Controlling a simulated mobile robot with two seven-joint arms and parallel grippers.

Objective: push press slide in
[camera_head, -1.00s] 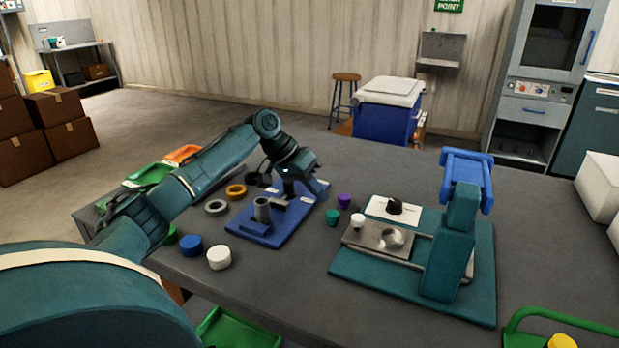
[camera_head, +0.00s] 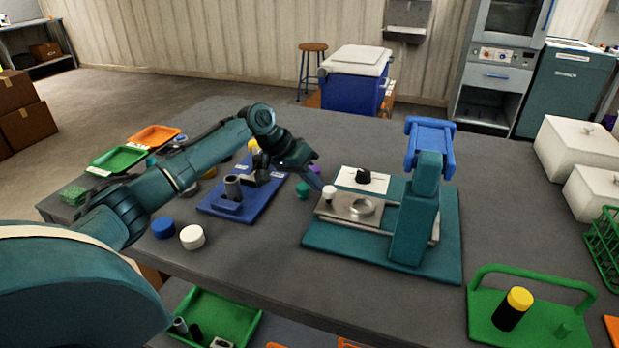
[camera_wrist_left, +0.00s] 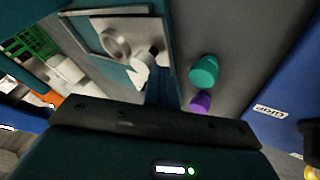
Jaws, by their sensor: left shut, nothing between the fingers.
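The press (camera_head: 415,210) is a teal stand with a blue handle (camera_head: 430,140) on a teal base. Its metal slide (camera_head: 340,207) sticks out on the left, with a round recess and a small white knob (camera_head: 329,192) at its left end. My left gripper (camera_head: 317,182) is shut and empty, tilted down just behind and left of the knob. In the left wrist view, its fingertips (camera_wrist_left: 161,92) are close beside the white knob (camera_wrist_left: 143,69); I cannot tell whether they touch. My right gripper is not in view.
Teal (camera_head: 302,190) and purple (camera_head: 315,171) caps stand close to my left gripper. A blue fixture (camera_head: 215,205) is to the left, with blue and white caps in front. A white card (camera_head: 350,180) with a black knob lies behind the slide. A green carrier (camera_head: 480,320) stands front right.

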